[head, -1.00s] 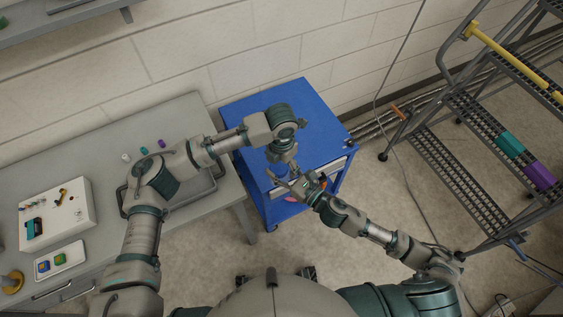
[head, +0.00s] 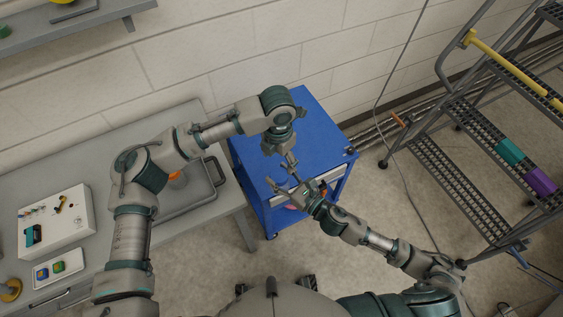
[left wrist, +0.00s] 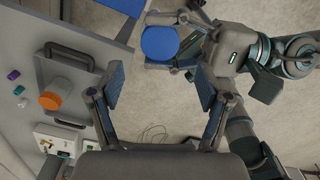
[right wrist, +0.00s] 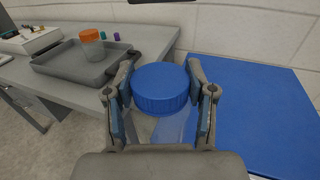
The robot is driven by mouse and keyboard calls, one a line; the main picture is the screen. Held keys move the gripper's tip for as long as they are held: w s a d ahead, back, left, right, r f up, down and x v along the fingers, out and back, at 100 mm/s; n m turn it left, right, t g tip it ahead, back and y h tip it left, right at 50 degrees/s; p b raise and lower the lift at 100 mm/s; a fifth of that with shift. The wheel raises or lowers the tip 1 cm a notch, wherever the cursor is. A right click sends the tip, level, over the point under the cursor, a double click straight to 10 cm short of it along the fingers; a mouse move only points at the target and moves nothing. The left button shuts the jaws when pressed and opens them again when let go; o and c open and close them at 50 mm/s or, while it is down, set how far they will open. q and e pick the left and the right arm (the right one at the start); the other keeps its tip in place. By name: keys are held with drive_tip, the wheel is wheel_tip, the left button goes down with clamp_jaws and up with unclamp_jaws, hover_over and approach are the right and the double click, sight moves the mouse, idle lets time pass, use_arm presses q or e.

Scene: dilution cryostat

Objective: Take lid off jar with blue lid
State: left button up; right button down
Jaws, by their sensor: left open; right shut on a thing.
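The jar with the blue lid is between the fingers of my right gripper (right wrist: 160,100). Its ribbed blue lid (right wrist: 161,88) faces up in the right wrist view, with part of the clear jar body (right wrist: 172,128) below. My right gripper (head: 289,188) is shut on the jar in front of the blue cart. My left gripper (head: 284,155) is open and empty, close to the right gripper. In the left wrist view, the blue lid (left wrist: 159,43) lies beyond the open left fingertips (left wrist: 159,78), with a gap between. The jar is hard to make out in the head view.
The blue cart (head: 315,130) has a bare top. Left of it, a grey bench holds a tray (right wrist: 65,68) with an orange-lidded jar (right wrist: 91,44) in it. Small vials (left wrist: 14,84) and a white box (head: 55,222) are nearby. Rolling steps (head: 450,180) stand at right.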

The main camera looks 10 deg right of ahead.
sight(280, 174)
use_arm(q)
wheel_tip(280, 174, down, 8)
drive_tip(key=shift+r, duration=0.1)
idle(0.4)
drive_tip(key=c, duration=1.2)
drive_tip(key=shift+n, duration=1.7)
drive_tip(key=o, duration=1.3)
